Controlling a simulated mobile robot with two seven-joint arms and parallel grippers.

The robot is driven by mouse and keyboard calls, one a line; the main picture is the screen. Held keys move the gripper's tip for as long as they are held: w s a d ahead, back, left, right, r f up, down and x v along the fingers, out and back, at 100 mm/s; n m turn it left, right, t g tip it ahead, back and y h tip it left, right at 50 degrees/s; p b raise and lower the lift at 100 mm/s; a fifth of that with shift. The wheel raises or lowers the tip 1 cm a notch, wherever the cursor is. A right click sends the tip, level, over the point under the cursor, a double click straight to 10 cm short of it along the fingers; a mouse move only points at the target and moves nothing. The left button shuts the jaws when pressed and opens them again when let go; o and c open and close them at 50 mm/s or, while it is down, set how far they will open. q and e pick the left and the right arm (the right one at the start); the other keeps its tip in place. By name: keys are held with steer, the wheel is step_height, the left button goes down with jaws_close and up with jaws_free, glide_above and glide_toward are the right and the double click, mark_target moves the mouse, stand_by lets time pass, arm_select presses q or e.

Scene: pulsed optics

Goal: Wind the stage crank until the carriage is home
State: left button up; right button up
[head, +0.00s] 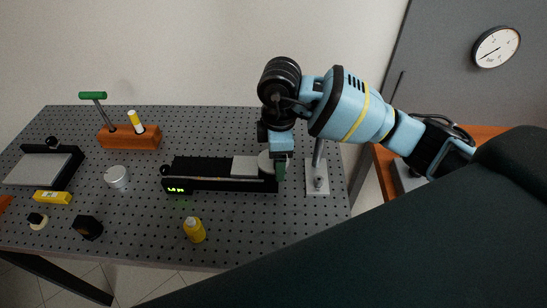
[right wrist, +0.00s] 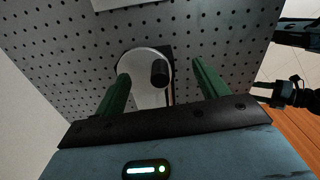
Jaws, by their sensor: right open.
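The stage (head: 215,184) is a long black rail unit on the perforated table, with a small green display at its left end. Its pale grey carriage (head: 245,166) sits near the right end. The crank is a pale disc (head: 265,162) at that end, partly hidden by my gripper. In the right wrist view the crank disc (right wrist: 136,62) carries a black knob (right wrist: 159,73). My right gripper (head: 280,170) is over the crank end, pointing down. In the right wrist view my right gripper (right wrist: 161,74) is open, its green fingers on either side of the knob.
A post on a pale base plate (head: 317,190) stands close right of the stage. A yellow bottle (head: 194,230) stands in front. A wooden block (head: 130,137) with tools, a round grey piece (head: 117,177) and a black-edged plate (head: 37,170) are at left.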

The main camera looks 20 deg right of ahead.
steer(key=shift+r, duration=3)
steer(key=shift+c, duration=0.4)
